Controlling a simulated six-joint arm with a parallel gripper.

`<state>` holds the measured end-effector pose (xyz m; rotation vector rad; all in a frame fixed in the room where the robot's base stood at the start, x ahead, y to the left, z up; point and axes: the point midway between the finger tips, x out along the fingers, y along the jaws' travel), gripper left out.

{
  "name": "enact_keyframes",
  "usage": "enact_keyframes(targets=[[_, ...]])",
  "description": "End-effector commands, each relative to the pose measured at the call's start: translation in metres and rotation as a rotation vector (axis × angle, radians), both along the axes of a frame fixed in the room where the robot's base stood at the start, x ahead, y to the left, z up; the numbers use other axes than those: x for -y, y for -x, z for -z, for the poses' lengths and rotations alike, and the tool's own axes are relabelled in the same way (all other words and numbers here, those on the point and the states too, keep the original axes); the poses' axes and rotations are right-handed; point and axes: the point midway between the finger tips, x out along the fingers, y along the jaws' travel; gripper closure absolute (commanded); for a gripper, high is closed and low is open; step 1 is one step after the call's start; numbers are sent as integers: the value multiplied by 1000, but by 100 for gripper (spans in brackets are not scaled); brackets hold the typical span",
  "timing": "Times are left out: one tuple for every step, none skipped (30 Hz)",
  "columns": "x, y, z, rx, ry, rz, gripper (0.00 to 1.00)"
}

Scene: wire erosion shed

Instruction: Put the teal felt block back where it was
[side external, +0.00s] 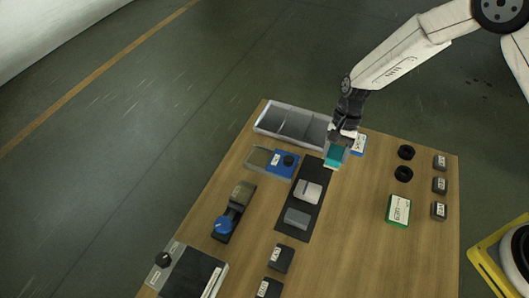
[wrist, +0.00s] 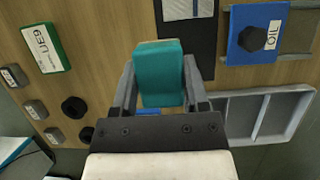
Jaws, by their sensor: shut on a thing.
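The teal felt block (side external: 336,156) is held in my gripper (side external: 340,146), near the far end of the table. In the wrist view the teal block (wrist: 159,72) sits between the two fingers of my gripper (wrist: 160,80), which press on its sides. In the side view it is just right of the far end of a dark mat (side external: 316,170). I cannot tell how high it is above the table. A blue labelled block (side external: 359,143) lies close behind my gripper and is partly hidden by it.
On the mat are a light block (side external: 308,192) and a grey block (side external: 297,218). A divided grey tray (side external: 262,128) lies at the far edge. A green-edged box (side external: 398,210) and black rings (side external: 404,173) are right.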

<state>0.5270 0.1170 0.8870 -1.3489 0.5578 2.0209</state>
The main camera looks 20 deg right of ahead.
Motion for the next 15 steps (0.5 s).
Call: enact_keyframes(targets=[[-1,-4,7,-2,1,0,89],[-1,-6,10,-3,0,0,89],[-2,-10,14,-2,0,1,89],[-3,-12,17,-2,1,0,89],[-3,-14,20,-2,0,1,89],[-4,-17,24,-2,1,0,89],[-5,-20,27,-1,1,1,89],[-5,-22,30,-2,0,1,89],[-6,-26,34,-2,0,1,89],[-6,-28,37,-2,0,1,89],[-7,-30,40,-2,1,-1,89],[-7,-32,42,-1,0,0,89],[-8,-34,44,-1,0,0,89],[-8,-35,46,-2,1,-1,89],[-8,-37,48,-1,0,0,89]])
